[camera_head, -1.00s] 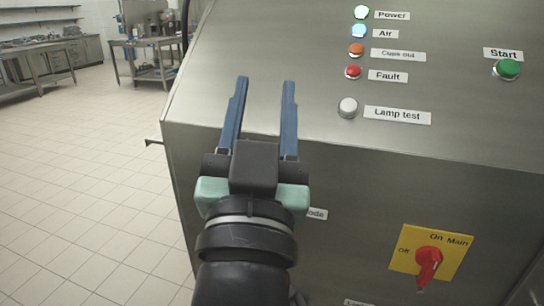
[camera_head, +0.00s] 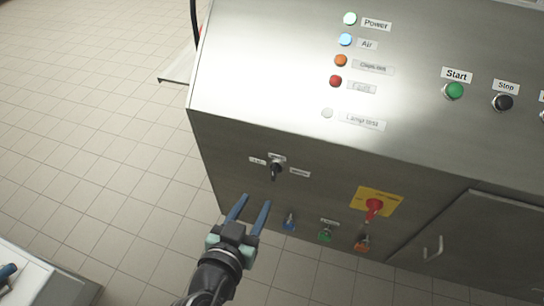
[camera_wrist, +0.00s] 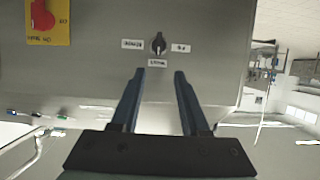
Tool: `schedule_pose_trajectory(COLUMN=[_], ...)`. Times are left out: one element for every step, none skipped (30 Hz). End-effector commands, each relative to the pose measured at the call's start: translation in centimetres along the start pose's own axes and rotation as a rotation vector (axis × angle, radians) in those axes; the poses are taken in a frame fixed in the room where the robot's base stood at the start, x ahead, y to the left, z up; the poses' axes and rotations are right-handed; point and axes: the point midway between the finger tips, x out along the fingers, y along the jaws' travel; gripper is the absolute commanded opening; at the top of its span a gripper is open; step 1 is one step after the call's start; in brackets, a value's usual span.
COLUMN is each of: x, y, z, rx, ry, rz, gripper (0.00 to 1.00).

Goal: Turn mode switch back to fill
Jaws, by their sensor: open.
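The mode switch (camera_head: 276,170) is a small black rotary knob on the front face of the steel cabinet, with small white labels above it and to either side. In the head view its handle points down and slightly left. My gripper (camera_head: 257,202) is open and empty, below and left of the switch, its blue fingers pointing up toward it. In the wrist view the switch (camera_wrist: 158,44) shows upside down, beyond the fingertips and between their lines. My gripper (camera_wrist: 160,72) is apart from it. The side labels are too small to read surely.
A red main switch on a yellow plate (camera_head: 376,203) is right of the mode switch. A blue connector (camera_head: 289,220), a green one (camera_head: 325,234) and an orange one (camera_head: 362,243) sit low on the panel. The sloped top carries lamps and a green Start button (camera_head: 453,91).

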Motion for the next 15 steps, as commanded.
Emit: schedule_pose_trajectory(x=[-0.4, -0.4, -0.4, -0.2, -0.1, 0.3, 0.6, 1.0, 1.7, 2.2, 2.7, 3.5, 4.1, 4.7, 5.4], y=[0.1, 0.1, 0.2, 0.2, 0.2, 0.2, 0.2, 0.2, 0.2, 0.3, 0.3, 0.2, 0.3, 0.3, 0.3], z=[0.0, 0.1, 0.3, 0.4, 0.5, 0.5, 0.5, 0.5, 0.4, 0.4, 0.4, 0.4, 0.4, 0.4, 0.4], rx=[-0.006, -0.007, -0.008, -0.008, -0.009, -0.009, -0.008, -0.008, -0.008, -0.008, -0.007, -0.008, -0.007, -0.007, -0.007], ry=[-0.009, -0.011, -0.013, -0.014, -0.014, -0.014, -0.014, -0.014, -0.012, -0.013, -0.013, -0.012, -0.013, -0.013, -0.012], rz=[0.004, 0.006, 0.008, 0.009, 0.01, 0.011, 0.011, 0.011, 0.011, 0.012, 0.012, 0.011, 0.012, 0.012, 0.011], gripper=[0.45, 0.45, 0.45, 0.45, 0.45, 0.45, 0.45, 0.45, 0.45, 0.45, 0.45, 0.45, 0.45, 0.45, 0.45])
